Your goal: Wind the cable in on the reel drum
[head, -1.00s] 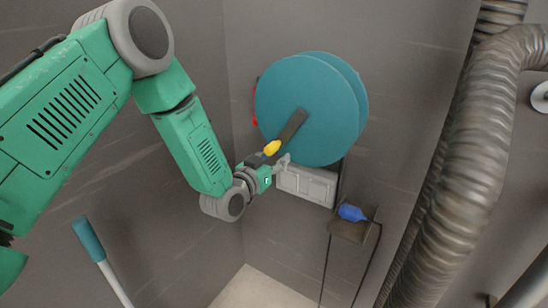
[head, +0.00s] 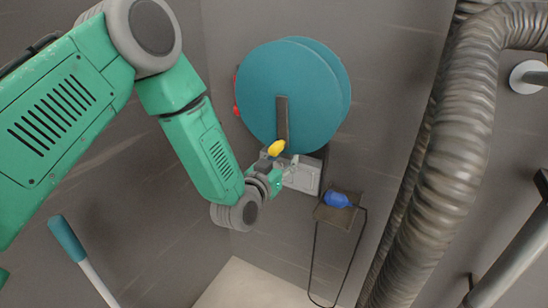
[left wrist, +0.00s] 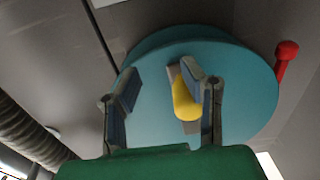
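The teal reel drum (head: 300,75) is mounted on the grey wall. Its dark crank arm (head: 282,118) points almost straight down to a yellow handle (head: 276,148). My left gripper (head: 286,164) is just below the handle. In the left wrist view, the gripper (left wrist: 160,85) has its fingers spread. The yellow handle (left wrist: 184,103) sits close beside the right finger, partly behind it; contact cannot be told. A thin dark cable (head: 314,255) hangs in a long loop below a brown bracket (head: 335,216) carrying a blue rounded piece (head: 337,200). My right gripper is out of view.
A red knob (head: 236,110) shows at the drum's left edge. A pale grey box (head: 302,176) is on the wall behind my gripper. A thick ribbed hose (head: 450,150) runs down the right side. A teal-gripped rod (head: 66,238) stands at lower left.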

